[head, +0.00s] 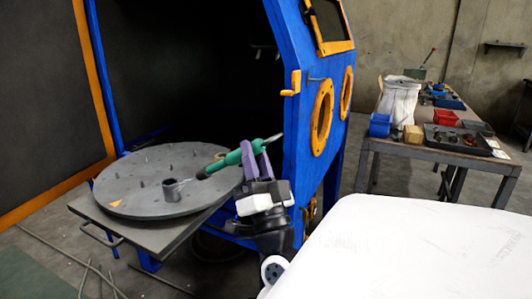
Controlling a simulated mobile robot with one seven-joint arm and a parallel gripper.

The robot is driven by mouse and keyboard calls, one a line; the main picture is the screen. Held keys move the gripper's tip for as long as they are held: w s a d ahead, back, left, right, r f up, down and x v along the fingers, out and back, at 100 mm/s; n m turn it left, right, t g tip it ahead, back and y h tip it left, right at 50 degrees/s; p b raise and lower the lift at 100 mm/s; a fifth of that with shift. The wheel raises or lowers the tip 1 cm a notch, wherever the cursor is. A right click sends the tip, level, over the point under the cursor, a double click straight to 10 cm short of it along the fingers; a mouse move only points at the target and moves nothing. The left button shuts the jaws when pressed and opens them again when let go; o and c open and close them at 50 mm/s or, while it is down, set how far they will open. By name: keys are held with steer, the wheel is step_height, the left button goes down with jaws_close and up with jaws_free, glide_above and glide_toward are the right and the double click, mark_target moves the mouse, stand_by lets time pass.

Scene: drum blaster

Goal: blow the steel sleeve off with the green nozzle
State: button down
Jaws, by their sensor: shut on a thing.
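The green nozzle (223,164) is a green tube with a grey tip and a grey rear end, held roughly level with its tip lower to the left. My gripper (252,158), with purple fingers, is shut on the green nozzle near its rear half. The steel sleeve (172,189) is a short grey cylinder standing on the round grey turntable (140,207). The nozzle's tip is to the right of the sleeve and a little above it in the picture. A small gap shows between tip and sleeve.
The blue blast cabinet (303,120) rises behind my gripper. A workbench (430,152) with a white sack (399,98) and trays stands at right. Hoses or rods lie on the floor.

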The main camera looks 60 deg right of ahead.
steer(key=shift+w+a+f, duration=0.1)
steer(key=shift+w+f, duration=0.2)
steer(key=shift+w, duration=0.2)
steer(key=shift+w, duration=0.1)
steer(key=shift+w+d+b, duration=0.5)
steer(key=shift+w+d, duration=0.05)
steer(key=shift+d, duration=0.05)
stand_by(0.7)
steer(key=shift+r+p, duration=2.1)
steer(key=shift+r, duration=0.95)
steer(key=shift+s, duration=0.1)
